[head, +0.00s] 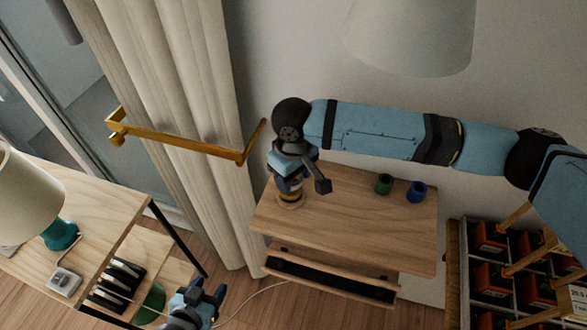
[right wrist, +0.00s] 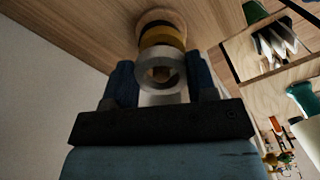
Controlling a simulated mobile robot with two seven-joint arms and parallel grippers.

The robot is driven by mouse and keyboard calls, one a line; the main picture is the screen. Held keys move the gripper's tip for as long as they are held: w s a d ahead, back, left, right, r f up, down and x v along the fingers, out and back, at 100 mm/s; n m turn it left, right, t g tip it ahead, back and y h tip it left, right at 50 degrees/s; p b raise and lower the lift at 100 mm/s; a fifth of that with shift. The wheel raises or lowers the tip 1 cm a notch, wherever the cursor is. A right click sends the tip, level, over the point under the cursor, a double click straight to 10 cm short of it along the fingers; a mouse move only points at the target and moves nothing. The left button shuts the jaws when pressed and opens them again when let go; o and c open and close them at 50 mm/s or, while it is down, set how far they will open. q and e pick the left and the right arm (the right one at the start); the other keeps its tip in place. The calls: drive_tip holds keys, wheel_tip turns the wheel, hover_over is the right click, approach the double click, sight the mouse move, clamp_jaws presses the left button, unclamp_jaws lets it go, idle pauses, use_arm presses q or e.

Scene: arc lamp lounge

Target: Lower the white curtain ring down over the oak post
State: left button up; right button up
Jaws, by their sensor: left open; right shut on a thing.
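The white curtain ring (right wrist: 143,65) is held between the fingers of my right gripper (right wrist: 160,75) in the right wrist view. Just beyond it, a yellow ring (right wrist: 163,36) and a dark ring lie stacked around the oak post, above its round wooden base (right wrist: 158,15). Brown shows through the white ring's hole; I cannot tell whether the post's tip is inside it. In the head view my right gripper (head: 289,186) points down over the post's base (head: 290,204), hiding the white ring and most of the post. My left gripper (head: 207,294) is open and empty at the bottom.
The post stands on a small wooden table (head: 350,235), with a green cup (head: 384,184) and a blue cup (head: 416,192) to its right. A brass rail (head: 185,143) and curtain (head: 190,60) are to the left. A lampshade (head: 410,35) hangs above.

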drive_tip(key=shift+f, duration=0.35)
drive_tip(key=o, duration=1)
wheel_tip(320, 180, up, 14)
drive_tip(key=shift+f, duration=0.1)
drive_tip(key=shift+s, duration=0.1)
